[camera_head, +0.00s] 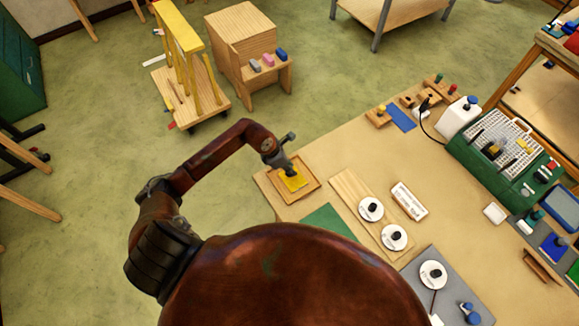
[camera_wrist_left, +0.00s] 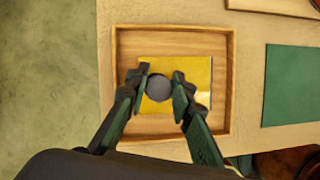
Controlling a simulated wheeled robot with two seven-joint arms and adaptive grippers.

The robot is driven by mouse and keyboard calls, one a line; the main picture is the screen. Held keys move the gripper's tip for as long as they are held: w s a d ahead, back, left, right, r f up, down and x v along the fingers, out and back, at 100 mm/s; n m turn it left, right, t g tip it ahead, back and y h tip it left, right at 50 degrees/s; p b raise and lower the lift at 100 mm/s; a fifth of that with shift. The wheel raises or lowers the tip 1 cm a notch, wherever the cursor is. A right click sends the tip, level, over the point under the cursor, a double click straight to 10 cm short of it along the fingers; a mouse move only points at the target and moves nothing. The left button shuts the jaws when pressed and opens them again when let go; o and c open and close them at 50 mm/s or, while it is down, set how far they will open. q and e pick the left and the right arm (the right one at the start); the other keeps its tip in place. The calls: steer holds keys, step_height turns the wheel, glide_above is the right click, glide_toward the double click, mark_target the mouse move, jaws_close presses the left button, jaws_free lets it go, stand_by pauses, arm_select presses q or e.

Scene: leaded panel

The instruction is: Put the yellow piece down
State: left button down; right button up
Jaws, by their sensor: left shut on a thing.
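The yellow piece (camera_head: 295,181) is a flat square with a round dark grey knob (camera_wrist_left: 158,88) on it. In the left wrist view the yellow piece (camera_wrist_left: 201,66) is inside the outline of a shallow wooden tray (camera_wrist_left: 222,115). I cannot tell whether it rests on the tray's floor or hangs slightly above it. In the head view the tray (camera_head: 311,188) is at the table's left corner. My left gripper (camera_wrist_left: 161,80) has its fingers on either side of the knob and is shut on it. My right gripper is not in view.
A green sheet (camera_wrist_left: 291,85) lies right of the tray. A wooden board (camera_head: 350,186) holds white discs with black knobs. A white block (camera_head: 409,200) and a green machine (camera_head: 490,160) stand farther right. A wooden cabinet (camera_head: 240,38) stands on the floor behind.

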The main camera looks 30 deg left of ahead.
arm_select(q)
steer(key=c, duration=2.2)
jaws_free()
steer(key=shift+f, duration=0.1)
steer(key=o, duration=0.5)
steer(key=shift+r, duration=0.25)
steer(key=b+v, duration=0.2)
steer(key=v, duration=0.9)
steer(key=shift+s+r, duration=0.15)
steer(key=shift+r, duration=0.2)
steer(key=shift+a, duration=0.1)
